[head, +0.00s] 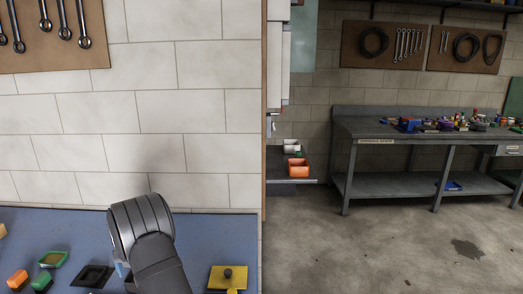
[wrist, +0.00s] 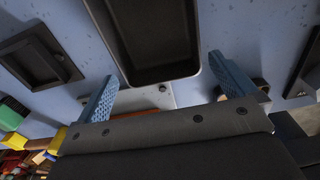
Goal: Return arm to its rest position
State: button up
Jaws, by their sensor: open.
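My gripper (wrist: 163,70) shows in the wrist view with its two blue ribbed fingers spread wide apart. Nothing is held between them. A dark open bin (wrist: 152,72) lies beyond the fingertips, on the blue work surface (wrist: 215,20). In the head view my arm rises over the blue table (head: 190,225) at the lower middle, and it hides most of the gripper.
In the head view, a green tray (head: 53,259), an orange block (head: 17,279) and a black tray (head: 93,276) lie left of my arm. A yellow plate with a black knob (head: 228,272) lies to the right. A tiled wall (head: 150,100) stands behind the table.

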jog(key=w+d+r, duration=0.1)
jog(key=d+r, duration=0.6)
jog(key=d, duration=0.5)
jog(key=s+r+m, duration=0.1)
jog(key=s+m, duration=0.2)
jog(key=m, duration=0.8)
jog(key=s+r+m, duration=0.1)
jog(key=s+m, duration=0.3)
jog(key=m, duration=0.7)
jog(key=shift+s+a+r, duration=0.15)
jog(key=shift+s+r, duration=0.15)
jog(key=shift+f, duration=0.1)
